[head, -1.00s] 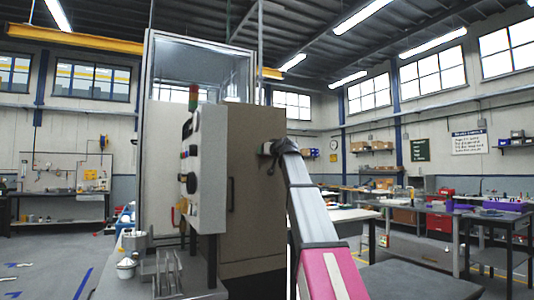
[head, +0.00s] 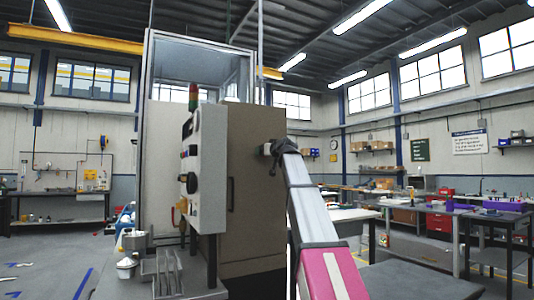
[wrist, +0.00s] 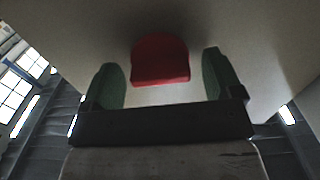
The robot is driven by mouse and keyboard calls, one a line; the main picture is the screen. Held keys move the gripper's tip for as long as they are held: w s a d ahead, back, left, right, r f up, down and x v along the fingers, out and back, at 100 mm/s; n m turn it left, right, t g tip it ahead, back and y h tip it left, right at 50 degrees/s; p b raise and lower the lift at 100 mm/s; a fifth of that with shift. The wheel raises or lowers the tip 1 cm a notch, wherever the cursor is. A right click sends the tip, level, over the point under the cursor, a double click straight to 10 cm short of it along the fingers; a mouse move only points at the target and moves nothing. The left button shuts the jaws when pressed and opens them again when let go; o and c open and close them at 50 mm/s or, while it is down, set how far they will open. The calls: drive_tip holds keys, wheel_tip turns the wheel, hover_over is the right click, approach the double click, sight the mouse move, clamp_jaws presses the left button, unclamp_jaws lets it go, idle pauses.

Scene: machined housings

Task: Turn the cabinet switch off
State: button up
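The beige cabinet (head: 255,190) stands in the middle of the head view, with a dark vertical handle on its face. My arm reaches from the lower right to the cabinet's upper part, where my gripper (head: 266,149) is small and close to the face. In the wrist view, a red switch (wrist: 160,60) sticks out from a pale surface. My gripper (wrist: 165,85) is open, with one green finger on each side of the switch and a visible gap on both sides. I cannot make out the switch in the head view.
A control panel (head: 207,170) with knobs and a stack light juts out left of the cabinet. A grey bench (head: 200,270) with a metal rack and a white cup stands below it. Worktables (head: 450,220) stand at the right.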

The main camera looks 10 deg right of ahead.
drive_tip(key=v, duration=1)
drive_tip(key=shift+s+d, duration=0.15)
drive_tip(key=shift+s, duration=0.25)
wheel_tip(320, 180, down, 49)
drive_tip(key=s+a+m+g+h, duration=0.1)
drive_tip(key=a+m+g+h, duration=0.15)
drive_tip(key=g, duration=0.55)
drive_tip(key=s+f+g+h, duration=0.1)
drive_tip(key=s+f+g, duration=0.2)
drive_tip(key=s+f, duration=0.6)
drive_tip(key=s+f+m+g+h, duration=0.1)
drive_tip(key=s+f+g, duration=0.2)
drive_tip(key=s+f, duration=0.5)
drive_tip(key=s+f+g+h, duration=0.1)
drive_tip(key=s+f+g, duration=0.2)
drive_tip(key=s+f, duration=0.6)
wheel_tip(320, 180, down, 10)
drive_tip(key=shift+s+a+r, duration=0.25)
drive_tip(key=shift+s+a, duration=0.05)
drive_tip(key=shift+a, duration=0.05)
